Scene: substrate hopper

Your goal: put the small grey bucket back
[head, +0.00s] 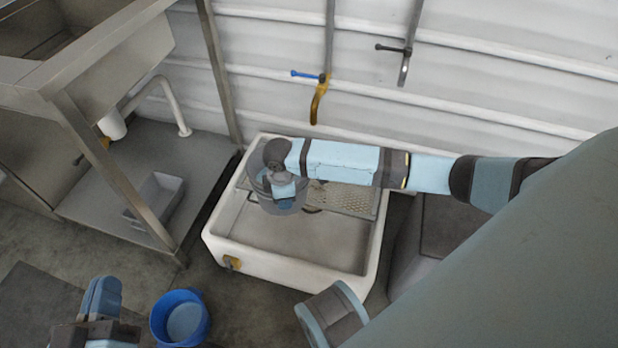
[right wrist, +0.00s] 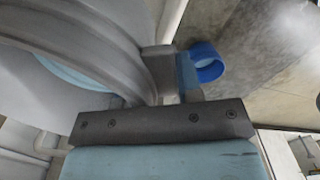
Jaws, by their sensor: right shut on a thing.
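The small grey bucket (head: 262,196) is at the left end of my right arm, over the back left part of the white trough. My right gripper (head: 284,188) is shut on it, and the arm partly covers the bucket. In the right wrist view the grey bucket (right wrist: 75,35) fills the upper left, close to the gripper (right wrist: 180,85). Whether the bucket touches anything below it is unclear. My left gripper (head: 100,298) is low at the left, above the floor beside a blue bucket, with nothing visible in it. Its finger gap is not clear.
The white trough (head: 290,278) has a perforated metal rack (head: 350,200) across its back and a tap at its front. The blue bucket (head: 165,322) stands on the floor. A grey tub (head: 160,195) sits on the steel sink's lower shelf. Pipes with taps run down the wall.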

